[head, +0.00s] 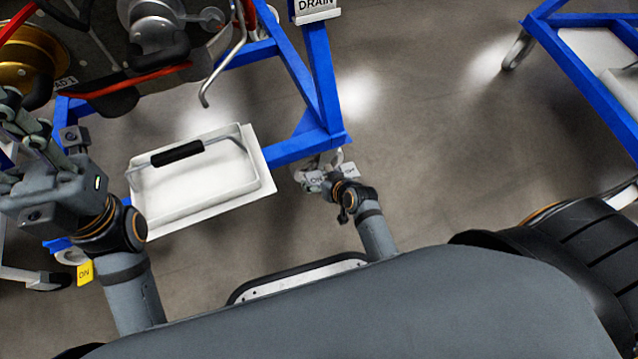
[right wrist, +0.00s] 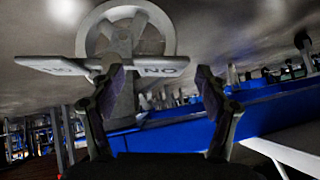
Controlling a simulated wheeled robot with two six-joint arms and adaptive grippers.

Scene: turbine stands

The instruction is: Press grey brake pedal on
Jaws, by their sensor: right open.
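The grey brake pedal (head: 313,178) is at the foot of the blue stand's near right corner in the head view. In the right wrist view it is a pale plate (right wrist: 150,70) marked ON on the right half, with lettering on the left half too, in front of a caster wheel (right wrist: 122,38). My right gripper (head: 336,182) is close beside the pedal and partly covers it. Its two fingers (right wrist: 158,85) are apart and empty, with the ON half showing between and beyond them. Contact cannot be told. My left gripper (head: 32,135) is at the far left; its finger state is unclear.
A yellow pedal (head: 84,272) marked ON is at lower left. Another blue stand (head: 585,80) is at upper right. The floor (head: 440,130) between the stands is clear.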

